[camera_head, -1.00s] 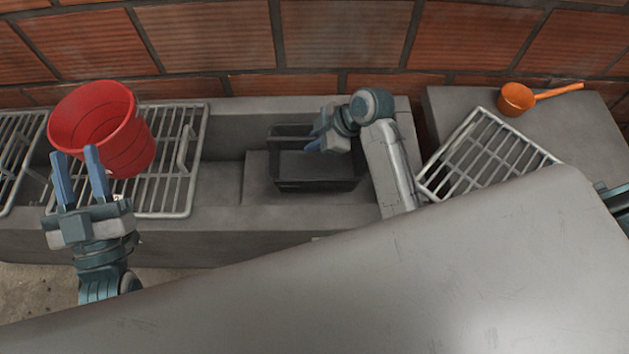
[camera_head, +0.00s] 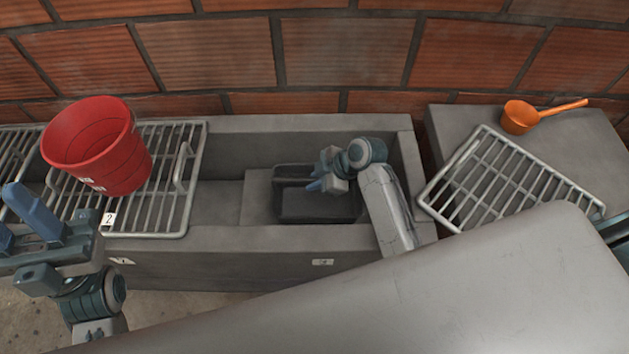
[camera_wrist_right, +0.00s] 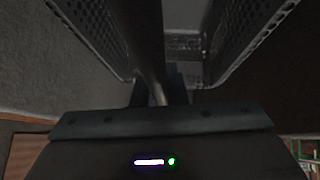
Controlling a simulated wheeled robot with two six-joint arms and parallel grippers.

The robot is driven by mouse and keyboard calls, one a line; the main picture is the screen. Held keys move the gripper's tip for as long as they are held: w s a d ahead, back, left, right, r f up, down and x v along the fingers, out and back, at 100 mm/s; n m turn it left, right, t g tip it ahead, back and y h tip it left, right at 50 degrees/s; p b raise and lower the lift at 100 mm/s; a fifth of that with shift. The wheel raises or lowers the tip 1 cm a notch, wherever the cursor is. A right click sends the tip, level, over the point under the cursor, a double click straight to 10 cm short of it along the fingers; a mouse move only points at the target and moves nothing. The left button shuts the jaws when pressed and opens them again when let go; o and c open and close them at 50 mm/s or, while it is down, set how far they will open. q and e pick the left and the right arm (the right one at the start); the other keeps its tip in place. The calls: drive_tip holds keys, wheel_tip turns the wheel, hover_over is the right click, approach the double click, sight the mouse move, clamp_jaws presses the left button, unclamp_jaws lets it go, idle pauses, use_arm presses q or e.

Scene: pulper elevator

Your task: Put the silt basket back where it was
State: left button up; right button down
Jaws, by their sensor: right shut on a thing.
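The silt basket (camera_head: 320,208) is a dark, open-topped box inside the grey trough, beside a low raised block. Its perforated walls (camera_wrist_right: 240,35) show in the right wrist view. My right gripper (camera_head: 315,186) reaches in from the right and is shut on the basket's handle bar (camera_wrist_right: 151,45), which runs between the fingers. I cannot tell whether the basket's bottom touches the trough floor. My left gripper (camera_head: 12,214) is at the left edge, in front of the trough, with its blue fingers apart and nothing between them; it is partly cut off.
A red bucket (camera_head: 97,150) stands on a metal grate (camera_head: 170,215) over the trough's left part. Another grate (camera_head: 500,185) lies tilted on the right ledge, with an orange ladle (camera_head: 521,117) behind it. A brick wall (camera_head: 330,50) closes the back.

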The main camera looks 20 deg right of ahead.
drive_tip(key=c, duration=1.5)
unclamp_jaws()
drive_tip(key=shift+o, duration=0.2)
